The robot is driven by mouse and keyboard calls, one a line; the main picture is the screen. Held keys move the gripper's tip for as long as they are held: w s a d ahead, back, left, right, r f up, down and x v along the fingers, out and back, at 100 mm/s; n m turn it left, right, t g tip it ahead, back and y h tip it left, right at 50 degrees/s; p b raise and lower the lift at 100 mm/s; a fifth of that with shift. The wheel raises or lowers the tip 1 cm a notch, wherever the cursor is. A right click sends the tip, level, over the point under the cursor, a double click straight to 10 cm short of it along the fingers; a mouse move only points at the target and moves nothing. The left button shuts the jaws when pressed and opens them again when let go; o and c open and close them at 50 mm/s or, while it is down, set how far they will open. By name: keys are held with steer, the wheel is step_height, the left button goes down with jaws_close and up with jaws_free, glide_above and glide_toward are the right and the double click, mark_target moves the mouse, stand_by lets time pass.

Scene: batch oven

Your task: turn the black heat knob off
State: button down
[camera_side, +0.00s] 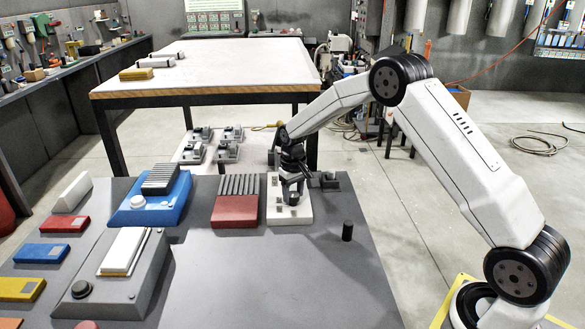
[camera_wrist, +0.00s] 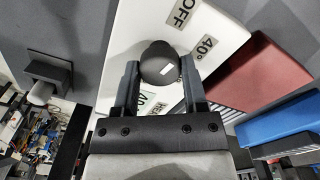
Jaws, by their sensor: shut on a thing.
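The black heat knob (camera_wrist: 157,54) is round, with a short white mark on its face. It sits on a white panel (camera_wrist: 120,45) labelled OFF (camera_wrist: 182,13) and 40°, with a partly hidden label starting HE below. I cannot tell which label the mark points to. My gripper (camera_wrist: 161,75) is shut on the knob, one finger on each side. In the side view the white unit (camera_side: 300,213) stands near the table's back edge. My gripper (camera_side: 291,188) points down over it and hides the knob there.
A red finned block (camera_side: 235,212) stands just left of the white unit, and a blue unit (camera_side: 182,188) farther left. A grey unit (camera_side: 150,275) with a white top lies nearer. The grey table's front right is clear.

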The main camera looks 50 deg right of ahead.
mark_target(293, 194)
steer(key=shift+n, duration=1.1)
steer(key=shift+c, duration=0.7)
jaws_free()
steer(key=shift+r, duration=3.95)
